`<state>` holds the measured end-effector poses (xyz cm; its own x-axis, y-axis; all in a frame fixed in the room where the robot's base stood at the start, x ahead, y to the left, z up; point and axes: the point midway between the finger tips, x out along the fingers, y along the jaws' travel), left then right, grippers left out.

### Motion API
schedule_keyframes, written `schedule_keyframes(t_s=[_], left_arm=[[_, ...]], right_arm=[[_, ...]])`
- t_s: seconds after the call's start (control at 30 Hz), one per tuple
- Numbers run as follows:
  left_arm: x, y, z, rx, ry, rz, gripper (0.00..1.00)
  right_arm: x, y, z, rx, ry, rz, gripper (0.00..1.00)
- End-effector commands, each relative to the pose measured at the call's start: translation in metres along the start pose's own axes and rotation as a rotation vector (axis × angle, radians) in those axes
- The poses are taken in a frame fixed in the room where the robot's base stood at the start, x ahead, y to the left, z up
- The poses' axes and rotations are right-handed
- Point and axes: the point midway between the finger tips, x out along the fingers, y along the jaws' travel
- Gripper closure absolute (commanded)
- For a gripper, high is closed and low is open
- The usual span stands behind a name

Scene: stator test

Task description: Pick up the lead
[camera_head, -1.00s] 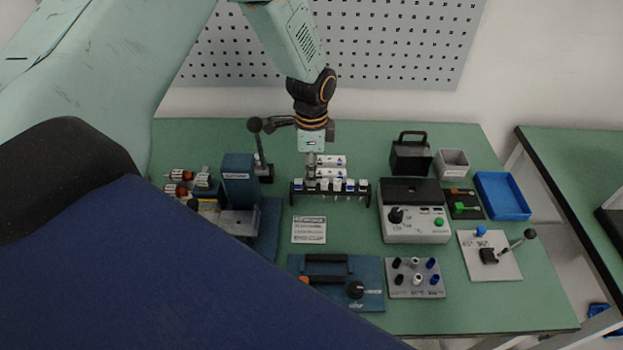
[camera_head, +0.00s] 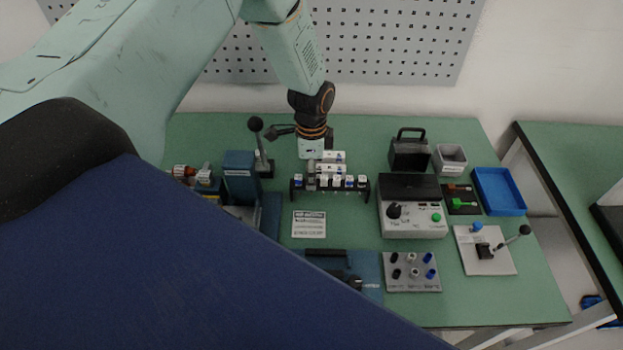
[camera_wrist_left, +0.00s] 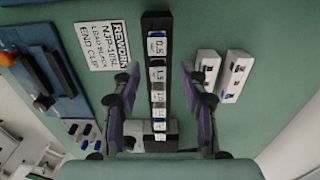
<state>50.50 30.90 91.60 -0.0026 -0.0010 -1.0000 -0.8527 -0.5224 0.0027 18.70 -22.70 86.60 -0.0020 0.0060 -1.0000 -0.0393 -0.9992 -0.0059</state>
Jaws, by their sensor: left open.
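In the left wrist view my left gripper (camera_wrist_left: 160,75) is open, with one finger on each side of the rack and nothing held. Contact with a lead cannot be told. My right gripper is not in view.
White terminal blocks (camera_head: 331,157) lie behind the rack. A printed card (camera_wrist_left: 104,48) lies beside it, mentioning a black lead. A grey control box (camera_head: 412,220), blue tray (camera_head: 499,191) and socket plate (camera_head: 412,272) are to the right.

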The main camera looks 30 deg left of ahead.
Motion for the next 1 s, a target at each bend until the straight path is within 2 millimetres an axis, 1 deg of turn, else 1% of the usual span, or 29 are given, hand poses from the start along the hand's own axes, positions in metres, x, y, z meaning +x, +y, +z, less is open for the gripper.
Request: schedule_keyframes(t_s=[0.03,0.1,0.37,0.87,1.0], left_arm=[[0.0052,0.0001,0.0,0.0,0.0,0.0,0.57],[0.0092,0.0001,0.0,-0.001,0.0,0.0,0.57],[0.0104,0.0,-0.0002,0.0,0.0,-0.001,0.57],[0.0101,0.0001,-0.0002,0.0,0.0,0.0,1.0],[0.0101,0.0,-0.0002,0.0,0.0,-0.001,1.0]], right_arm=[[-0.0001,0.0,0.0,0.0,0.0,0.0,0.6],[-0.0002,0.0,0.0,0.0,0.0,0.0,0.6],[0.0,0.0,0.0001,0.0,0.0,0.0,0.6],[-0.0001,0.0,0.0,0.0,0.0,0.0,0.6],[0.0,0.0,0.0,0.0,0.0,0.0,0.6]])
